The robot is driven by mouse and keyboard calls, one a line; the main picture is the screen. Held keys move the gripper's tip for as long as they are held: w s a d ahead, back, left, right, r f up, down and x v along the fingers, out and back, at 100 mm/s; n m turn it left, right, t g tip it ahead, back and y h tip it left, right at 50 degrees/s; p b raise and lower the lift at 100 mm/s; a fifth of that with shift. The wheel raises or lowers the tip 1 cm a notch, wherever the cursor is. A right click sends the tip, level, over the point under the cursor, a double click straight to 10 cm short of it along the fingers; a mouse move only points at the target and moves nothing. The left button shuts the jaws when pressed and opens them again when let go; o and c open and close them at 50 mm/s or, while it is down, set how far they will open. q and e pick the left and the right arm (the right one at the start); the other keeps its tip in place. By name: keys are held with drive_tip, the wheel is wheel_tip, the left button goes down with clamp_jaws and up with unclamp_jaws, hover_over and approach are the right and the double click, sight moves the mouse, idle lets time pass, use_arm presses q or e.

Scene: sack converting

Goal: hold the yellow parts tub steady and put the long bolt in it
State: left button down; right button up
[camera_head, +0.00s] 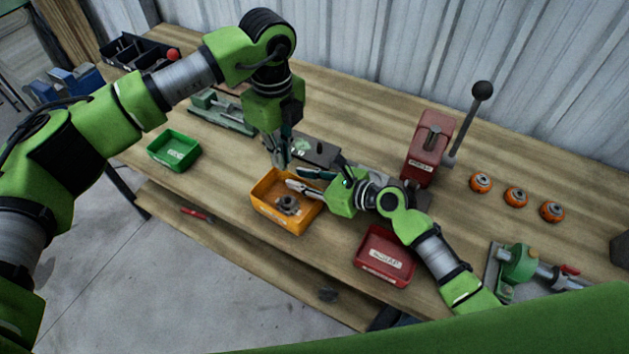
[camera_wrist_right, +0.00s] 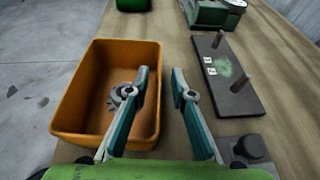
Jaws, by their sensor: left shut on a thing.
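The yellow-orange parts tub (camera_head: 265,216) stands near the bench's front edge; it fills the left half of the right wrist view (camera_wrist_right: 76,88). A dark grey round part (camera_head: 288,204) lies inside. My left gripper (camera_head: 281,158) points down above the tub's back side, shut on a thin thing I take for the long bolt, mostly hidden by the fingers. The whole tub rim is free of it in the wrist view. My right gripper (camera_head: 302,180) is open at the tub's back wall; in the wrist view (camera_wrist_right: 165,82) one finger is over the tub, one outside.
A dark plate with upright pegs (camera_wrist_right: 228,88) lies close behind the tub. A red bin (camera_head: 385,258) is to the right, a green bin (camera_head: 174,151) to the left. A red press (camera_head: 428,150) with a lever and several orange round parts (camera_head: 515,196) stand farther right.

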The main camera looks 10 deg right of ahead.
drive_tip(key=shift+w+a+f, duration=0.15)
drive_tip(key=shift+w+a, duration=0.05)
drive_tip(key=shift+a, duration=0.1)
clamp_jaws()
